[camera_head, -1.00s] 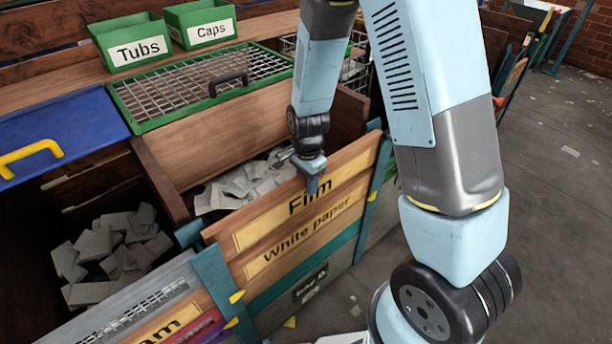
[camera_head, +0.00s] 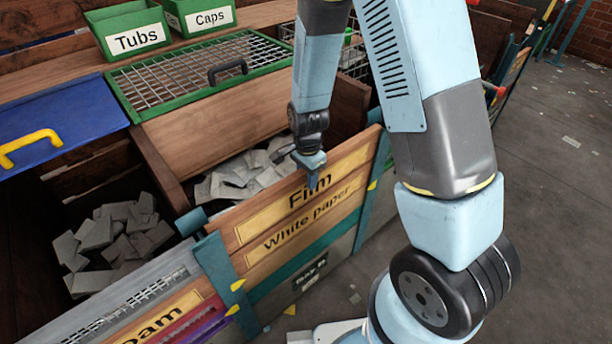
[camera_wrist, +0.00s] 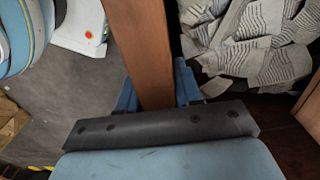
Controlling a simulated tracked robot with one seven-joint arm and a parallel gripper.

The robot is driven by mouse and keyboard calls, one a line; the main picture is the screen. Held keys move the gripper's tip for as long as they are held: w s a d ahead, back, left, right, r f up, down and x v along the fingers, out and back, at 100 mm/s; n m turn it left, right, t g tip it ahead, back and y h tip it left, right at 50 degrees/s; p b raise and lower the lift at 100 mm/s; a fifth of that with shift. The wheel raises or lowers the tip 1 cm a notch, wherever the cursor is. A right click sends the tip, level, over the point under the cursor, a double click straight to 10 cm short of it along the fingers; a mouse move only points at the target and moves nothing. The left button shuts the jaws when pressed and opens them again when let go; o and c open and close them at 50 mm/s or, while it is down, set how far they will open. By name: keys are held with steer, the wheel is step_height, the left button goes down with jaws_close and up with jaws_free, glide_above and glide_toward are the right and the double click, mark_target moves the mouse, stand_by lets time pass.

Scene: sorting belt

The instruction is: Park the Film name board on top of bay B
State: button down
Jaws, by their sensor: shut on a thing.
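The Film name board (camera_head: 345,163) is a wooden plank with a yellow label. It lies along the top of the front of the bay marked B (camera_head: 312,272), directly above the White paper board (camera_head: 335,203). My gripper (camera_head: 314,178) comes down from above and is shut on the board's upper edge, near its middle. In the wrist view the plank (camera_wrist: 150,45) runs between my two blue fingers (camera_wrist: 155,95). The label is not visible there. I cannot tell whether its ends sit fully in the teal posts (camera_head: 376,165).
Grey scrap (camera_head: 238,178) lies in the bay behind the board. A neighbouring bay (camera_head: 150,325) with a board ending in "am" is at the lower left. Green Tubs (camera_head: 130,40) and Caps (camera_head: 210,20) bins stand behind. Open floor (camera_head: 550,200) is on the right.

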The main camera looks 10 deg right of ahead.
steer(key=shift+f, duration=0.2)
steer(key=c, duration=0.7)
jaws_free()
step_height(320, 180, up, 13)
steer(key=shift+f, duration=0.1)
steer(key=shift+r, duration=0.45)
steer(key=s+d+r+n+t, duration=0.1)
steer(key=s+d+r+n, duration=0.15)
steer(key=r, duration=0.35)
steer(key=s+d+r+n+t+y, duration=0.1)
steer(key=d+r, duration=0.3)
steer(key=r, duration=0.1)
steer(key=s+d+r+n+t, duration=0.1)
steer(key=s+d+r+n, duration=0.15)
steer(key=r, duration=0.35)
steer(key=s+d+r+n+t, duration=0.1)
steer(key=s+d+r, duration=0.1)
steer(key=s, duration=0.1)
steer(key=s+d+r+n, duration=0.2)
steer(key=s+r, duration=0.1)
steer(key=s, duration=0.1)
steer(key=s+d+r+n+t+h, duration=0.1)
steer(key=s+d+r+n, duration=0.1)
steer(key=s+d, duration=0.1)
steer(key=shift+s+r+t, duration=0.3)
steer(key=shift+s+r, duration=0.1)
steer(key=shift+s, duration=0.1)
